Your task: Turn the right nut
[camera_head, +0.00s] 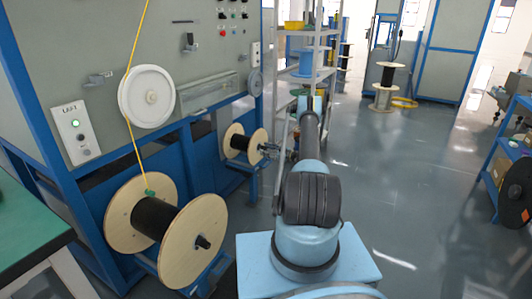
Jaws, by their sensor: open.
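The smaller spool at the right (257,143) has wooden flanges and a dark core. It sits low on the blue machine frame. My gripper (266,150) is small in the picture, at the right side of this spool, close to its outer flange. It is open. I cannot tell whether it touches the spool. The right nut cannot be made out, as my gripper is in front of the flange's middle. The large spool (192,255) at the front left has a dark nut or shaft end (203,242) on its right flange.
The machine (200,60) has a white pulley (146,96) with a yellow cable (136,150) running down to the large spool. A shelf rack (333,70) stands behind my arm. A green-topped table (28,235) is at the left.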

